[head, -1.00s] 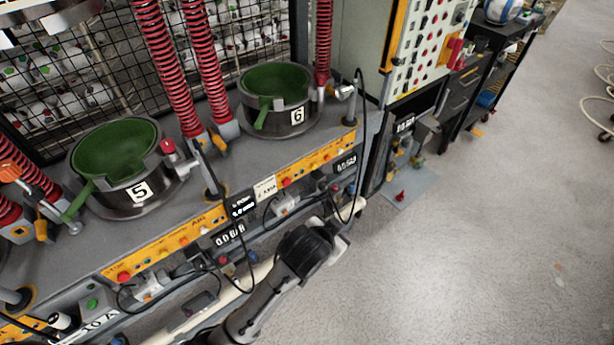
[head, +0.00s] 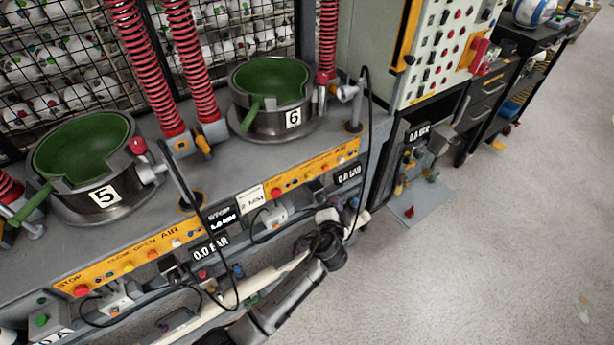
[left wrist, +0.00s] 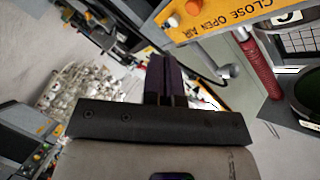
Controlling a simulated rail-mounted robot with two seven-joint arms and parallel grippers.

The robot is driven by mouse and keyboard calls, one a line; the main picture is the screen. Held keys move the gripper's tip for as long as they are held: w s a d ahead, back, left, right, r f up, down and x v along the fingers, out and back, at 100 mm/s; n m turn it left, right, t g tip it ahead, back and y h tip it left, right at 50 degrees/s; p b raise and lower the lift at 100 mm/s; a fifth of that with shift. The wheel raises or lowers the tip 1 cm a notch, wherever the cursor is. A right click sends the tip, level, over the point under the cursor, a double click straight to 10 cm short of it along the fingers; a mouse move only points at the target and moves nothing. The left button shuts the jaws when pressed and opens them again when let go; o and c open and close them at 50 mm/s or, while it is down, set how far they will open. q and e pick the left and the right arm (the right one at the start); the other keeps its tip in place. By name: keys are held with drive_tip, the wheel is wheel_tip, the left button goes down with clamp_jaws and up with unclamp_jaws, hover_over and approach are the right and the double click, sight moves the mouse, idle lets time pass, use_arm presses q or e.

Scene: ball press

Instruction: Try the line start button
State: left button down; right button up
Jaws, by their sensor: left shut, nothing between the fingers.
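A cabinet panel (head: 440,50) at the upper right of the head view carries rows of small red, green and black controls. No label there is legible, so I cannot tell which one is the line start button. A green button (head: 42,321) sits at the lower left of the press bench. My left gripper (head: 330,222) is in front of the bench's right end, below the number 6 press, well short of the cabinet panel. In the left wrist view its dark fingers (left wrist: 167,78) are together and empty. My right gripper is not in view.
Presses 5 (head: 70,205) and 6 (head: 270,130), with green bowls, stand on the bench. An orange button strip (head: 130,258) runs along its front edge, with hanging black cables. A black drawer unit (head: 487,95) stands right of the cabinet.

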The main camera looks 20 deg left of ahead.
sight(310, 177)
use_arm(q)
drive_tip(key=shift+w+d+r, duration=0.15)
drive_tip(key=shift+d+r, duration=0.05)
idle(0.3)
drive_tip(key=w+a, duration=0.4)
drive_tip(key=a, duration=0.3)
drive_tip(key=shift+w+a+b, duration=0.25)
drive_tip(key=shift+b, duration=0.05)
drive_tip(key=shift+w+a, duration=0.45)
drive_tip(key=shift+a, duration=0.35)
idle(3.0)
drive_tip(key=shift+d, duration=0.15)
drive_tip(key=shift+s+d, duration=0.45)
drive_tip(key=shift+d, duration=0.15)
idle(0.4)
